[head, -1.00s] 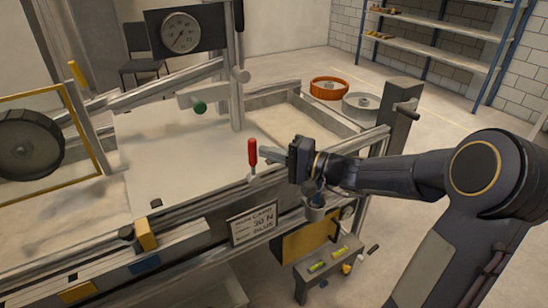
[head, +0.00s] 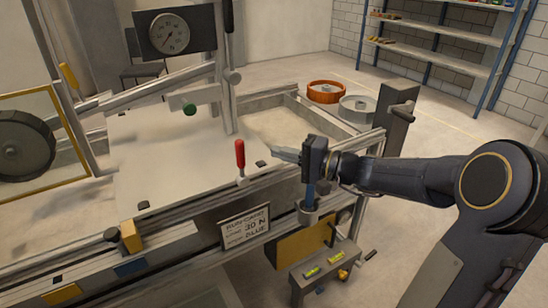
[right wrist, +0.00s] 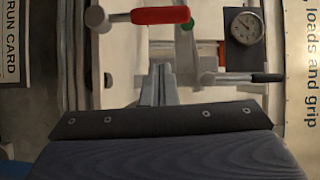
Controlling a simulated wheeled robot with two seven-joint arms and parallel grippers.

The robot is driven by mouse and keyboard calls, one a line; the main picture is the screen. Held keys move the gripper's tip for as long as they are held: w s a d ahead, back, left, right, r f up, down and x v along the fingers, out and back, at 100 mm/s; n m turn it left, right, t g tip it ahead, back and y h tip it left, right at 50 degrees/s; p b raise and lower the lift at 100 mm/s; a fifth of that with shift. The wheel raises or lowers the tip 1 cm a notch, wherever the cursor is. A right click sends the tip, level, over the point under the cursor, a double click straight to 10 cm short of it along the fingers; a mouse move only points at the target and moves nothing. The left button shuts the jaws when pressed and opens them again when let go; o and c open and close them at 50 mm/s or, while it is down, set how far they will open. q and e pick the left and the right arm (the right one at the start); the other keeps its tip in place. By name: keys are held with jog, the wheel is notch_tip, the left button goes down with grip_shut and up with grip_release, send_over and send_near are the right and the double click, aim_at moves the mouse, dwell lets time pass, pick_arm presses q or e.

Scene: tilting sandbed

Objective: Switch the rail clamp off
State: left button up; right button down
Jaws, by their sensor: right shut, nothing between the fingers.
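The red handle (head: 240,154), which looks like the rail clamp's lever, stands upright on a small pale base on the front rail (head: 193,206). In the right wrist view the same red handle (right wrist: 160,15) lies across the top, beyond my fingers. My right gripper (head: 274,151) is shut and empty, just right of the handle with a small gap between them. Its shut fingers also show in the right wrist view (right wrist: 159,78). My left gripper is out of view.
A run card (head: 246,226) hangs below the front rail. A green knob (head: 190,109) and a dial gauge (head: 168,33) are behind the handle. A grey post (head: 396,115) stands at the right corner. The pale bed (head: 165,165) is largely clear.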

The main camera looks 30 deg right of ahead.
jog(key=v, duration=0.8)
jog(key=shift+s+b, duration=0.2)
jog(key=shift+b, duration=0.15)
jog(key=shift+a, duration=0.15)
jog(key=s+a+r+n+g+p, duration=0.2)
jog(key=s+a+n+g+p, duration=0.2)
jog(key=s+a+g, duration=0.5)
jog(key=s+a+f+n+h+p, duration=0.2)
jog(key=s+h+p, duration=0.1)
jog(key=s, duration=0.3)
jog(key=s+a+f+n+t+h+p, duration=0.1)
jog(key=s+a+n+h+p, duration=0.1)
jog(key=s+h, duration=0.2)
jog(key=shift+s+a+f+p, duration=0.15)
jog(key=shift+s+f+p, duration=0.25)
jog(key=shift+s, duration=0.65)
